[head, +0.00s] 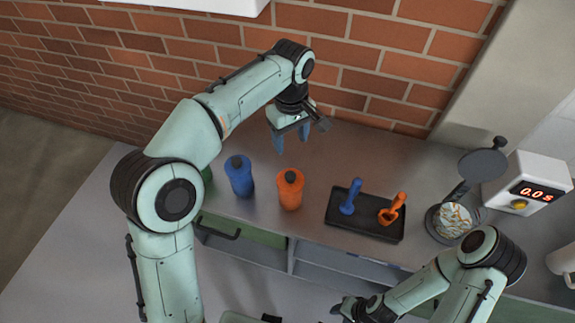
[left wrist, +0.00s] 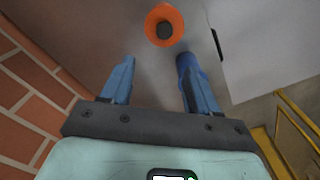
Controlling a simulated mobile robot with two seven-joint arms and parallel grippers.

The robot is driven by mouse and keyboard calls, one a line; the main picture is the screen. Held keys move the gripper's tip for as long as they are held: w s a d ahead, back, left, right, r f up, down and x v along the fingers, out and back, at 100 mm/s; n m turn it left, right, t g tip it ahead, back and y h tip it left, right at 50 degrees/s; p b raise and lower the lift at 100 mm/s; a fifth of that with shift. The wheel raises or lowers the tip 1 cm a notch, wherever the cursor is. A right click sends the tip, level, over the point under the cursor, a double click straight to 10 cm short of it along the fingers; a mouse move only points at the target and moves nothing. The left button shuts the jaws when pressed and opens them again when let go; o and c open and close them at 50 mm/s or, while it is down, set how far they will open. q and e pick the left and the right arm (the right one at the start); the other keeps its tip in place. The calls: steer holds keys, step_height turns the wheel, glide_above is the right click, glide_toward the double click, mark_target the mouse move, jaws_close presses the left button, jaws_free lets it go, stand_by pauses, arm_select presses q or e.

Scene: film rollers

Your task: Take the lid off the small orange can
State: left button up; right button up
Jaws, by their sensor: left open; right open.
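The small orange can (head: 290,194) stands upright on the counter, with a dark round cap (head: 290,176) on its top. In the left wrist view the orange can (left wrist: 153,20) is at the top, beyond the fingertips, with its dark cap in the middle. My left gripper (head: 290,136) is open and empty, behind and above the can, apart from it. Its two blue fingers (left wrist: 154,60) point toward the can in the left wrist view. My right gripper (head: 348,307) is low in the head view, in front of the counter and away from the can; its fingers are small there.
A blue can (head: 240,180) stands left of the orange one; a green can (head: 207,175) is mostly hidden by my left arm. A black tray (head: 366,229) holds a blue and an orange tool. A jar (head: 452,222) and a timer (head: 540,180) stand right. A brick wall is behind.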

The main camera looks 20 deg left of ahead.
arm_select(q)
steer(key=b, duration=0.1)
glide_above(290, 174)
step_height(290, 174, down, 7)
steer(key=shift+f, duration=0.15)
steer(key=shift+w+f, duration=0.15)
steer(key=shift+f, duration=0.35)
steer(key=f, duration=0.1)
steer(key=f+b, duration=0.1)
steer(key=f, duration=0.1)
steer(key=shift+s+f, duration=0.2)
steer(key=shift+f, duration=0.7)
jaws_close()
arm_select(e)
steer(key=s+f, duration=0.2)
steer(key=f, duration=0.1)
steer(key=shift+s+d, duration=0.1)
steer(key=shift+s, duration=0.2)
